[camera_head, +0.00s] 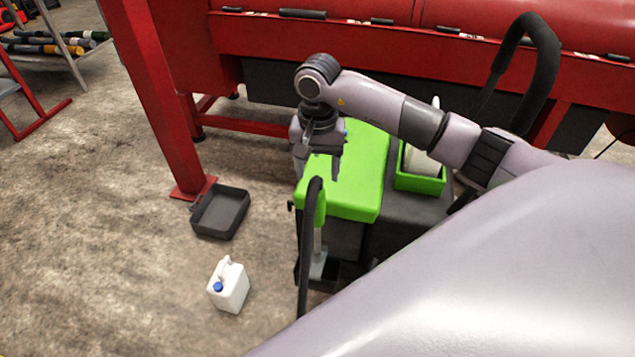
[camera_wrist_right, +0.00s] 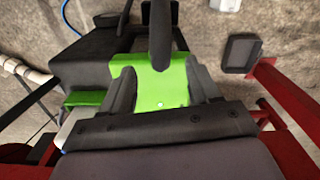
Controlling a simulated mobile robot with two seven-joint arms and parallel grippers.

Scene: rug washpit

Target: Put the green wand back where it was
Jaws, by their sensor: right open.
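The green wand (camera_head: 307,208) stands upright against the front of the machine with the green lid (camera_head: 358,165). A black hose arches from its green handle, and a metal tube runs down to a foot near the floor. My right gripper (camera_head: 322,172) is open and empty, just above the lid's left edge and close to the wand's top. In the right wrist view the open fingers (camera_wrist_right: 160,76) straddle green surface, with a black hose (camera_wrist_right: 160,35) beyond them. Whether the foot rests in a holder is hard to tell. My left gripper is not in view.
A green tray (camera_head: 418,182) sits on the machine's right. A dark open bin (camera_head: 220,211) and a white jug (camera_head: 229,285) with a blue cap stand on the floor to the left. A red post (camera_head: 150,90) and large red machine rise behind.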

